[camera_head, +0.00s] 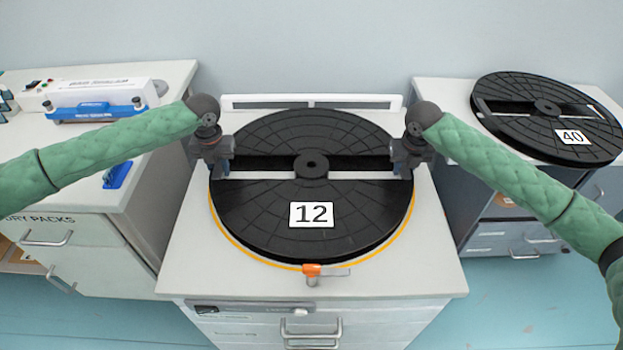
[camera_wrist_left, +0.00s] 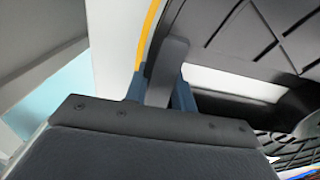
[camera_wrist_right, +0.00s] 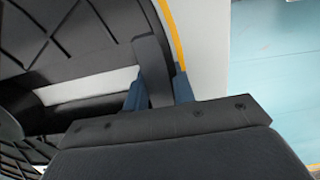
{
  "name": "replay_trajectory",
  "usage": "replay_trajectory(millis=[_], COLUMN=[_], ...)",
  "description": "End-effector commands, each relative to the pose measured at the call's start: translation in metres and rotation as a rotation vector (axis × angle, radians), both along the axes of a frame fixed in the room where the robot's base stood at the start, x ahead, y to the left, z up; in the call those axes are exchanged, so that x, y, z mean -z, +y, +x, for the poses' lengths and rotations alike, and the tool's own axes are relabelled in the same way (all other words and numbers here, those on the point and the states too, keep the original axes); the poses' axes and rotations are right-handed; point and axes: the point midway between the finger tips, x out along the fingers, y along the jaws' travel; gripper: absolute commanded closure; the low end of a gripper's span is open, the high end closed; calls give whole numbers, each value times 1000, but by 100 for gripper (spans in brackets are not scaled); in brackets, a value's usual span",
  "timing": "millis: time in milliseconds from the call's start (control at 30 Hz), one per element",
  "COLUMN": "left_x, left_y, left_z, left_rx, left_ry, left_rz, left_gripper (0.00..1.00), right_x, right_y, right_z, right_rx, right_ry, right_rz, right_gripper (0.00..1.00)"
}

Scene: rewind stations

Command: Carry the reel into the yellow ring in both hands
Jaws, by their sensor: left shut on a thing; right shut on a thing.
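The black reel (camera_head: 262,215) carries a white label "12" and sits over the middle cabinet top. The yellow ring (camera_head: 240,249) shows as a thin arc along the reel's front and sides; the rest is hidden under the reel. It also shows in the left wrist view (camera_wrist_left: 150,32) and the right wrist view (camera_wrist_right: 172,30). My left gripper (camera_head: 222,160) is shut on the reel's left rim, and my right gripper (camera_head: 402,160) is shut on its right rim. The reel looks level. I cannot tell whether it touches the cabinet top.
An orange-handled clamp (camera_head: 312,271) stands at the ring's front edge. A white rail (camera_head: 310,101) runs behind the reel. Another reel (camera_head: 510,118) labelled "40" lies on the right cabinet. The left cabinet holds a white and blue device (camera_head: 100,97). The middle cabinet's front corners are clear.

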Motion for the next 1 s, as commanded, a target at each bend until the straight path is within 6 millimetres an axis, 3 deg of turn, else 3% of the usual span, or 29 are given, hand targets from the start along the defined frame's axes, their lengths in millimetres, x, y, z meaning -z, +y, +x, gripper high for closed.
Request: replay_trajectory(millis=[33, 133, 567, 1000], left_x=[2, 1, -8, -86], left_y=[4, 4, 1, 1], left_z=[1, 1, 1, 1], left_rx=[-6, -5, -1, -1], left_ry=[0, 1, -1, -2], left_rz=[6, 5, 1, 2], left_gripper=[73, 53, 53, 53], right_x=[2, 1, 1, 1], right_y=[-4, -4, -1, 0], right_z=[1, 1, 0, 0], right_rx=[6, 5, 1, 0], right_ry=[0, 0, 0, 0], right_rz=[-6, -5, -1, 0], right_gripper=[73, 53, 53, 53])
